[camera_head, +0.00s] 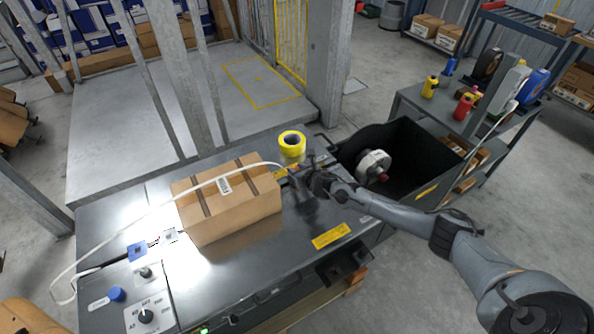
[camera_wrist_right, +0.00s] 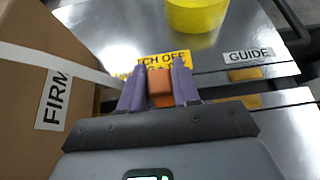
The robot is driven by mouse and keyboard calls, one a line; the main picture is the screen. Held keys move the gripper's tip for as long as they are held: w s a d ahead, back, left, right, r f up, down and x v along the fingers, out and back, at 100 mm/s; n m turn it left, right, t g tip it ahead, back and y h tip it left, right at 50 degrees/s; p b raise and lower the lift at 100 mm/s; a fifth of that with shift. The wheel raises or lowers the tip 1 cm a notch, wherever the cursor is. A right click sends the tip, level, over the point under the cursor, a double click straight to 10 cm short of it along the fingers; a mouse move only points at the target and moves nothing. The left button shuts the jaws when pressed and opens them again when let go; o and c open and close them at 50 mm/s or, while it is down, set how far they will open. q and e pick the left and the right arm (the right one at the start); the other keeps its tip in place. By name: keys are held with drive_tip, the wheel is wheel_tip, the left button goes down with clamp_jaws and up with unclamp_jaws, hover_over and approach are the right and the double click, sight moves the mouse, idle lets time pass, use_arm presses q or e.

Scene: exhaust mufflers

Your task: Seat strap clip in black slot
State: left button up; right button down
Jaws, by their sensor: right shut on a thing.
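My right gripper (camera_head: 298,172) is at the far right corner of the cardboard box (camera_head: 230,205), low over the steel table. In the wrist view, its two purple-grey fingers (camera_wrist_right: 159,88) are shut on an orange clip (camera_wrist_right: 160,90). A white strap (camera_head: 150,205) runs from the table's left side over the box to the gripper. It also shows in the wrist view (camera_wrist_right: 60,60), reaching the left finger; its join to the clip is hidden. I cannot make out the black slot for certain. My left gripper is not in view.
A yellow tape roll (camera_head: 292,139) stands just beyond the gripper. A "GUIDE" label (camera_wrist_right: 248,55) lies to its right. A black bin (camera_head: 400,150) holding a white, round item is beside the table's right side. Knobs and a control panel (camera_head: 148,300) occupy the near left.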

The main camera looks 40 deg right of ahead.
drive_tip(key=shift+f+b, duration=0.3)
drive_tip(key=shift+f, duration=0.15)
drive_tip(key=c, duration=0.7)
unclamp_jaws()
drive_tip(key=shift+c, duration=0.2)
drive_tip(key=p+v, duration=0.3)
drive_tip(key=v, duration=0.6)
drive_tip(key=shift+r, duration=0.1)
drive_tip(key=shift+v, duration=0.8)
